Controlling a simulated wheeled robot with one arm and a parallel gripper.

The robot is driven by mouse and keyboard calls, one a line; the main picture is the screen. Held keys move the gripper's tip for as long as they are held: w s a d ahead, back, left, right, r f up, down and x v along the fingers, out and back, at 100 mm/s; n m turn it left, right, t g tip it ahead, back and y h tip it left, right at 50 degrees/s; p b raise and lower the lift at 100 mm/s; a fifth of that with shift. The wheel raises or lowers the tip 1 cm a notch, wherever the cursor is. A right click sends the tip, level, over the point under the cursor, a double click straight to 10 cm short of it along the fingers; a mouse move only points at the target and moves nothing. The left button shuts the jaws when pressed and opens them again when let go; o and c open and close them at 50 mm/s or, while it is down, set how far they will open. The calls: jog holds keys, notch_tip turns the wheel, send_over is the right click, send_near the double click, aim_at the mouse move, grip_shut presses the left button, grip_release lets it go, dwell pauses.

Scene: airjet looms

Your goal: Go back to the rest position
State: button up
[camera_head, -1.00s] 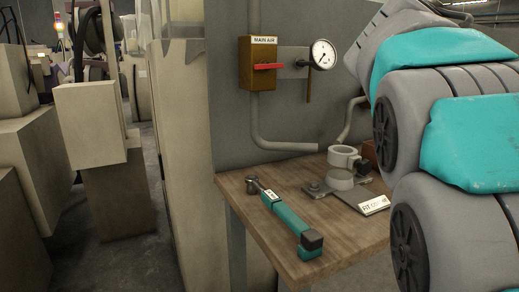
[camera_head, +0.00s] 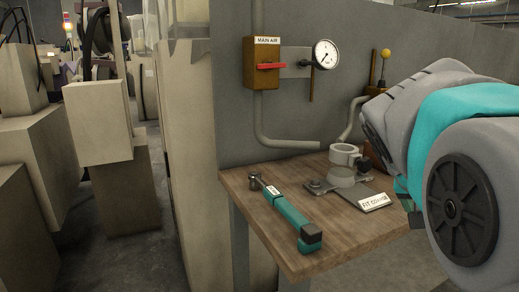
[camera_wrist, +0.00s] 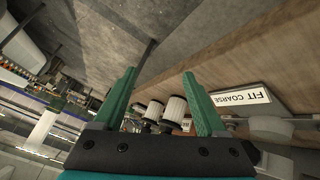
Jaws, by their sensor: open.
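My gripper (camera_wrist: 159,74) shows in the wrist view with two green fingers spread apart and nothing held between them. In the head view my grey and teal arm fills the right side, beside the right edge of the wooden table (camera_head: 285,238). Only small teal and dark parts near the table's right corner may belong to the gripper there; the rest is hidden behind the arm. The teal torque wrench (camera_head: 290,215) lies on the table, apart from my arm.
A grey ring fixture (camera_head: 342,165) and a "FIT COARSE" label (camera_head: 373,202) are on the table; the label also shows in the wrist view (camera_wrist: 240,97). A main air valve (camera_head: 265,66) and gauge (camera_head: 326,54) are on the wall. Clear floor (camera_head: 115,262) lies left.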

jog(key=s+a+f+n+g+y+b, duration=0.2)
jog(key=s+a+f+n+y, duration=0.1)
jog(key=s+a+f, duration=0.7)
jog(key=s+a+f+n+g+y+b, duration=0.3)
jog(key=s+a+f, duration=0.7)
jog(key=f, duration=0.7)
jog(key=s+n+y, duration=0.1)
jog(key=s, duration=0.1)
jog(key=shift+s, duration=0.35)
